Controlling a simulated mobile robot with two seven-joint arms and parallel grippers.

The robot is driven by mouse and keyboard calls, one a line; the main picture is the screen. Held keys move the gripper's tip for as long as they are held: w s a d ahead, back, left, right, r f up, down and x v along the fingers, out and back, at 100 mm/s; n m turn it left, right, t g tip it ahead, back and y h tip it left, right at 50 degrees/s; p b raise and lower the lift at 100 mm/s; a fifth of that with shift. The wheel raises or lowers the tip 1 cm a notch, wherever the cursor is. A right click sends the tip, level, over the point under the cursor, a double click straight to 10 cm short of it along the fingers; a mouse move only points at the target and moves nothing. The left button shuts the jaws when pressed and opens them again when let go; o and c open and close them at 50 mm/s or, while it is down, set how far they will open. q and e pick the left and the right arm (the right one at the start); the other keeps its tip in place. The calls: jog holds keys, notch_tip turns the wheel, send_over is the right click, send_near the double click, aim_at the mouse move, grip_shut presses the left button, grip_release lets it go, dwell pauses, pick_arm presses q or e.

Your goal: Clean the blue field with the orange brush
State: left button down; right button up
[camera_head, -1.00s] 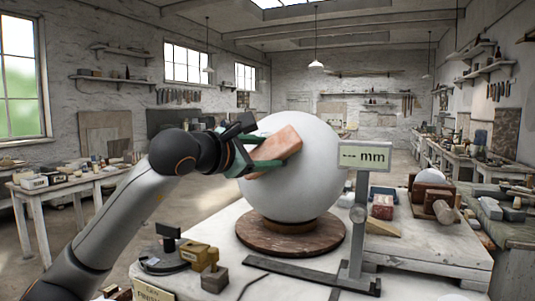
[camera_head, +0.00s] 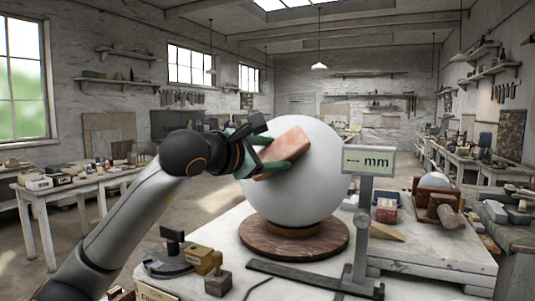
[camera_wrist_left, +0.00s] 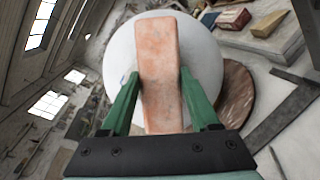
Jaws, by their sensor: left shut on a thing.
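An orange-pink block (camera_head: 285,153), likely the orange brush, is held between the green fingers of my left gripper (camera_head: 262,155). In the left wrist view the block (camera_wrist_left: 160,70) lies lengthwise between both fingers (camera_wrist_left: 160,100), which are shut on it. A large white sphere (camera_head: 320,180) stands on a round brown wooden base (camera_head: 270,240). The block is in front of the sphere's upper left side; I cannot tell whether they touch. No blue field shows on the visible part of the sphere. My right gripper is not in view.
A grey gauge stand with an "mm" sign (camera_head: 368,161) stands at the sphere's right front. Small blocks (camera_head: 203,260) lie at the pale worktable's left front. A red box (camera_head: 386,210) and a smaller ball (camera_head: 434,180) lie at the right.

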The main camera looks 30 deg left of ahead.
pick_arm(q)
jog(key=shift+w+d+r+p, duration=0.35)
jog(key=shift+d+r+p, duration=0.3)
jog(key=shift+d, duration=0.1)
jog(key=shift+s+a+f+b, duration=0.25)
jog(key=shift+a+f+b, duration=0.35)
jog(key=shift+b, duration=0.2)
jog(key=shift+s+a+f+b, duration=0.3)
jog(key=shift+a+f+b, duration=0.1)
jog(key=shift+a+b, duration=0.15)
jog(key=shift+s+a+f+b, duration=0.25)
jog(key=shift+a+f+b, duration=0.15)
jog(key=shift+a+b, duration=0.1)
jog(key=shift+w+d+r+p, duration=0.15)
jog(key=shift+d+r+p, duration=0.2)
jog(key=shift+r+p, duration=0.15)
jog(key=shift+w+d+r+p, duration=0.35)
jog(key=shift+d+r+p, duration=0.1)
jog(key=shift+d+p, duration=0.15)
jog(key=shift+w+d+r+p, duration=0.35)
jog(key=shift+d+r+p, duration=0.15)
jog(key=shift+d, duration=0.2)
jog(key=shift+f, duration=0.1)
jog(key=shift+s+a+f, duration=0.1)
